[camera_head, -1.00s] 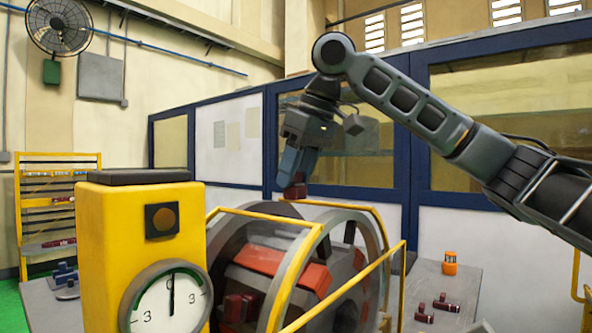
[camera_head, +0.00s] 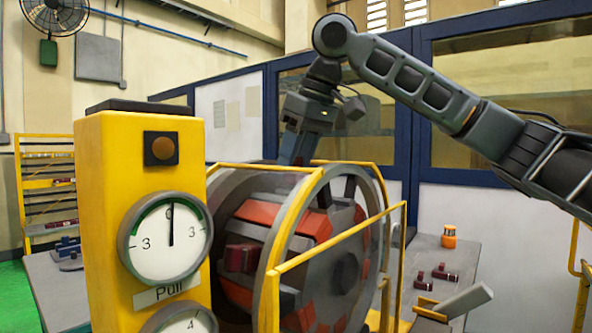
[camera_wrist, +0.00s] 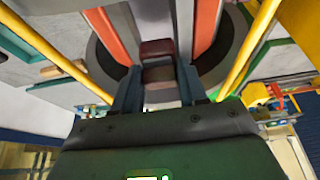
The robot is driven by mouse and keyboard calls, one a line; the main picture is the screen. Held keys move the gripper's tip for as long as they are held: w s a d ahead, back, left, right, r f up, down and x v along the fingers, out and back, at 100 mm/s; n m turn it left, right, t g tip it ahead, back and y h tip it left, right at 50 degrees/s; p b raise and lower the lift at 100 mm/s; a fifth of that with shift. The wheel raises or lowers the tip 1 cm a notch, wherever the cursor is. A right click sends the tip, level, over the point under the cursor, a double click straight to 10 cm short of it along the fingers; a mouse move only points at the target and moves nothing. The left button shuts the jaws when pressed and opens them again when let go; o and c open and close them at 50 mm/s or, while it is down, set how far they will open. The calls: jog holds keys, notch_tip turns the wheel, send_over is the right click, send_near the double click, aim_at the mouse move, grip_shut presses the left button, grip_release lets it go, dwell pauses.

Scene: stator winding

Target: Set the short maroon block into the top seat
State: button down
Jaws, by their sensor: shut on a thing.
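My gripper (camera_head: 294,152) points down at the top of the round stator (camera_head: 318,228); its fingertips are partly hidden behind the yellow rail and ring. In the wrist view my gripper (camera_wrist: 158,90) is shut on the short maroon block (camera_wrist: 157,50), which sits between the two dark fingers. The block lies in line with the gap between two orange-red bars (camera_wrist: 105,35) of the stator, where the top seat appears to be. The seat floor is hidden by the block, and I cannot tell whether the block touches it. In the head view the block is hidden.
Another maroon block (camera_head: 241,257) sits in the stator's side. Yellow rails (camera_head: 340,240) run around the stator. A yellow gauge stand (camera_head: 105,210) blocks the near left. Loose maroon parts (camera_head: 445,273) and an orange item (camera_head: 448,237) lie on the right-hand table.

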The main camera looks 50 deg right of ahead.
jog(key=shift+f, duration=0.15)
jog(key=shift+s+f+b, duration=0.1)
jog(key=shift+f+b, duration=0.65)
jog(key=shift+f, duration=0.4)
jog(key=shift+f, duration=0.25)
jog(key=c, duration=0.5)
grip_release()
jog(key=v, duration=0.7)
jog(key=shift+s+a+r, duration=0.1)
jog(key=shift+s+r, duration=0.1)
jog(key=shift+r, duration=0.1)
